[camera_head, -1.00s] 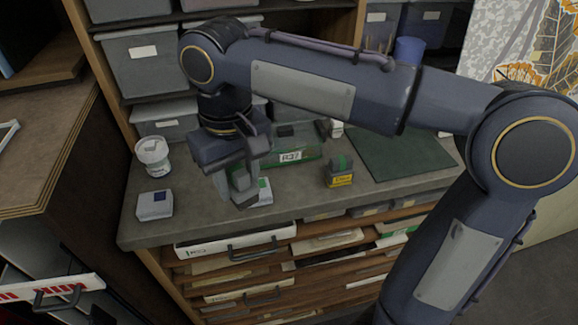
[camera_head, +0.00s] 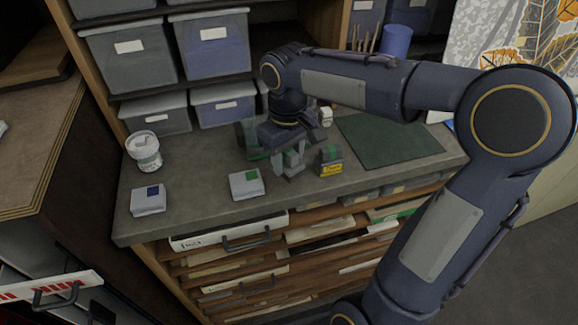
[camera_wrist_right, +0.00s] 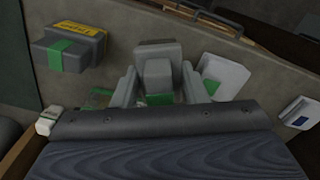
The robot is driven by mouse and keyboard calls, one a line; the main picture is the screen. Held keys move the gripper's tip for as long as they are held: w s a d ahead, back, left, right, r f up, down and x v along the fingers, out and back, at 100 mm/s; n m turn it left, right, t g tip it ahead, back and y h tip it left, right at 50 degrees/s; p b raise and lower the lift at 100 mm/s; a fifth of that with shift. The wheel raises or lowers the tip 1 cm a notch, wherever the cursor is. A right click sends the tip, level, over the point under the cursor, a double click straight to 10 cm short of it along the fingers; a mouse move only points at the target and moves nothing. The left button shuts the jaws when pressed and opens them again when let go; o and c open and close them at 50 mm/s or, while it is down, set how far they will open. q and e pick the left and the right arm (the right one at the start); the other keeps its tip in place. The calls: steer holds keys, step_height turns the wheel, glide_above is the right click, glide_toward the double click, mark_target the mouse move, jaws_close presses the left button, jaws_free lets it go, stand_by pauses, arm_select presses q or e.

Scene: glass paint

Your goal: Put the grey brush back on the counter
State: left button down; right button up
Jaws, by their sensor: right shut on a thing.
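My right gripper (camera_head: 290,168) is low over the grey counter (camera_head: 195,208), pointing down near its front edge. In the right wrist view, its two grey fingers (camera_wrist_right: 157,88) are shut on a blocky grey thing with a green patch, which I take to be the grey brush (camera_wrist_right: 157,72). The gripper mostly hides the brush in the head view. I cannot tell whether it touches the counter. My left gripper is not in view.
A white box with a green square (camera_head: 246,184) is left, then one with a blue square (camera_head: 148,200) and a white tub (camera_head: 144,150). A dark green mat (camera_head: 388,138) lies right.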

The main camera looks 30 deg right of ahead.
mark_target(289, 168)
steer(key=f, duration=0.3)
steer(key=shift+d+f, duration=0.2)
steer(key=shift+f, duration=0.1)
steer(key=o, duration=0.9)
